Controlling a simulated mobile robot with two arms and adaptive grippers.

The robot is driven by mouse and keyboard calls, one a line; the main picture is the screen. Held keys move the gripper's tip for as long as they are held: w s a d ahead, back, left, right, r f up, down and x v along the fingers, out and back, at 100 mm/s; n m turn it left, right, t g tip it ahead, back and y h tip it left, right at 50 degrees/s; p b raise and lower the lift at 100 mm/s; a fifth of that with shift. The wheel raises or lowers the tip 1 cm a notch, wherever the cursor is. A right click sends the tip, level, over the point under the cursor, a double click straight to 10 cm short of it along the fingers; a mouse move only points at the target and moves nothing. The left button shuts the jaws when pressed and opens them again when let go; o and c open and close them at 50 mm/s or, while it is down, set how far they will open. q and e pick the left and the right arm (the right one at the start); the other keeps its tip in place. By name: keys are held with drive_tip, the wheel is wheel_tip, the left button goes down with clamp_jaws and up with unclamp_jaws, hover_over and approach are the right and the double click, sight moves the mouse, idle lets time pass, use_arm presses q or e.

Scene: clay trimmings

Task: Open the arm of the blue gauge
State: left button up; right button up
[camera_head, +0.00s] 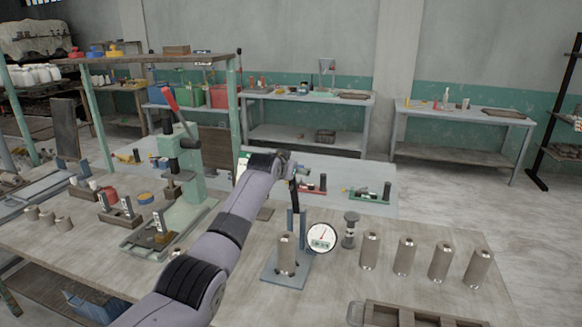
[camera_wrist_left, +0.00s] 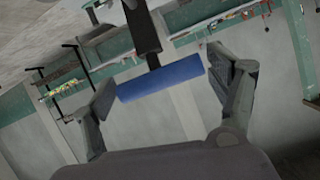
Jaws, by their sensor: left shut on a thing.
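The blue gauge has a blue-grey base plate (camera_head: 270,274), a short blue post and a round white dial (camera_head: 321,237) with a red needle. A metal cylinder (camera_head: 287,256) stands upright on the base, in front of the post. A thin black arm (camera_head: 294,197) rises from the gauge to my left gripper (camera_head: 296,166). In the left wrist view, a blue bar (camera_wrist_left: 162,79) on a black stem lies across between the fingers of my left gripper (camera_wrist_left: 165,84). The gripper is shut on this bar. The fingertip contact in the head view is too small to make out. My right gripper is not in view.
Several metal cylinders (camera_head: 405,256) stand in a row right of the gauge, with a dark-topped one (camera_head: 350,230) beside the dial. A wooden tray (camera_head: 420,318) lies at the front edge.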

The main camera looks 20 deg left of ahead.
use_arm(q)
drive_tip(key=shift+r, duration=0.2)
drive_tip(key=o, duration=1.5)
drive_tip(key=shift+a+f, duration=0.1)
drive_tip(key=shift+f, duration=0.05)
drive_tip(key=shift+o, duration=0.2)
drive_tip(key=shift+s, duration=0.15)
drive_tip(key=v, duration=1.1)
drive_tip(key=shift+s+r, duration=0.2)
drive_tip(key=shift+s, duration=0.15)
